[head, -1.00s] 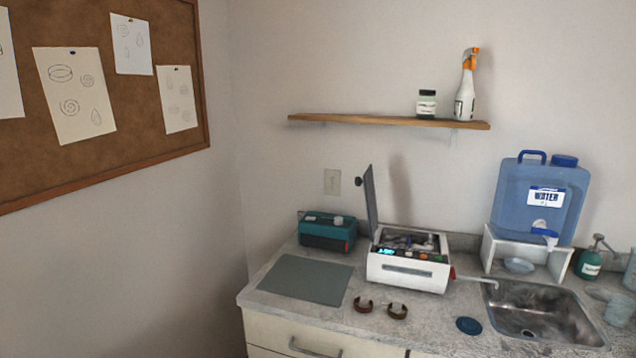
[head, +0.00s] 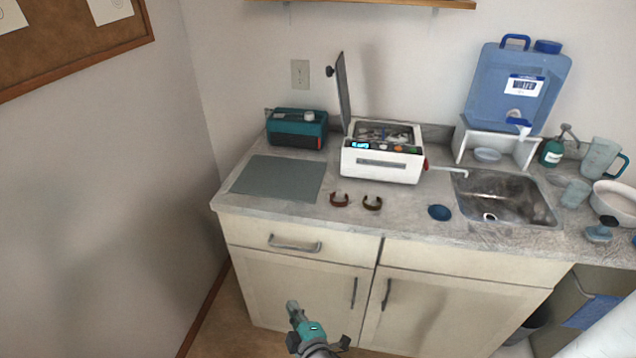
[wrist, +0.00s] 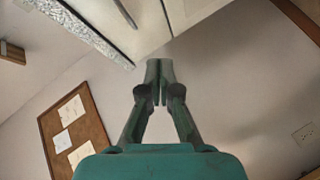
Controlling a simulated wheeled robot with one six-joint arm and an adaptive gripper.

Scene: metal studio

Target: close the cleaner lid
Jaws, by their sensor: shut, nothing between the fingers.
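The cleaner (head: 383,163) is a white box with a small blue display, standing on the counter in the head view. Its lid (head: 343,93) is a thin grey panel with a dark knob, standing upright at the cleaner's left side. The basin is uncovered, with items visible inside. My gripper (head: 292,308) is low in front of the cabinet doors, below the counter and well apart from the cleaner. In the wrist view my gripper (wrist: 160,88) has its fingers together with nothing between them. The cleaner is not recognisable in the wrist view.
A teal box (head: 297,130) stands behind a grey mat (head: 277,178), left of the cleaner. Two brown cuffs lie in front, with a blue disc (head: 439,212) to their right. The sink (head: 505,198) and blue water container (head: 517,88) are at right. A shelf hangs above.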

